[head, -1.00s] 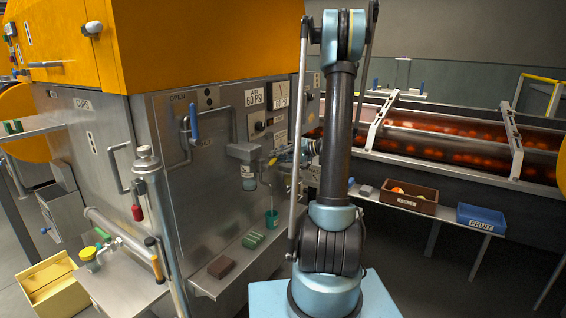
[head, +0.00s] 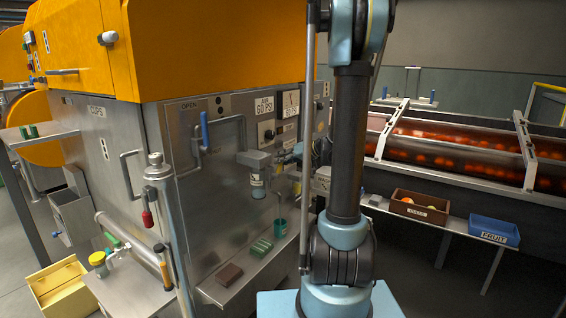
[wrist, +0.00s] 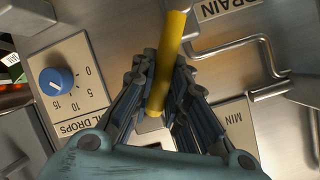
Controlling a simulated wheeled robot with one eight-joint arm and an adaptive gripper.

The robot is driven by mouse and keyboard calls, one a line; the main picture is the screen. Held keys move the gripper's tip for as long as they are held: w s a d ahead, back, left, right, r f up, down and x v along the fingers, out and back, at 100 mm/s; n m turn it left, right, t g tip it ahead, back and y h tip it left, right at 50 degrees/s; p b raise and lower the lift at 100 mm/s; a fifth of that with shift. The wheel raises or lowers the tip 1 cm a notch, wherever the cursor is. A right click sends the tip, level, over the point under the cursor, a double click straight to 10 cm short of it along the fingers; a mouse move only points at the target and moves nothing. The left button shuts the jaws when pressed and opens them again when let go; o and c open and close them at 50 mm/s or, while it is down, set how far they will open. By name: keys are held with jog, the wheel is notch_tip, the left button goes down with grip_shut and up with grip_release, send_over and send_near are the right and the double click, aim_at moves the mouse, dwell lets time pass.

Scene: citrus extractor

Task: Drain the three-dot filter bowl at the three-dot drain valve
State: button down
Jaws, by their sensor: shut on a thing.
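In the wrist view my gripper (wrist: 160,80) is shut on a yellow handle (wrist: 171,42), a straight bar close to a steel panel. A DRAIN label (wrist: 228,8) is just right of the handle's upper end. No dot marks can be read there, so I cannot tell which valve this is. In the head view a filter bowl (head: 257,186) with a grey cap hangs on the machine front, left of my arm. Its dot marks are too small to read. A teal cup (head: 280,228) stands on the ledge below it. My gripper is mostly hidden behind my arm there.
In the wrist view a blue knob (wrist: 56,81) on a DROPS dial is at left, and a bent metal rod (wrist: 240,46) runs at right. In the head view a brown block (head: 229,274) lies on the steel ledge. A brown crate (head: 420,210) and blue FRUIT bin (head: 494,231) stand at right.

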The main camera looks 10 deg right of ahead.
jog(key=shift+s+f, duration=0.1)
jog(key=shift+s, duration=0.15)
jog(key=c, duration=1.6)
grip_release()
jog(key=shift+c, duration=0.2)
jog(key=shift+o, duration=0.5)
jog(key=shift+w, duration=0.1)
jog(key=v, duration=1.2)
jog(key=shift+a, duration=0.1)
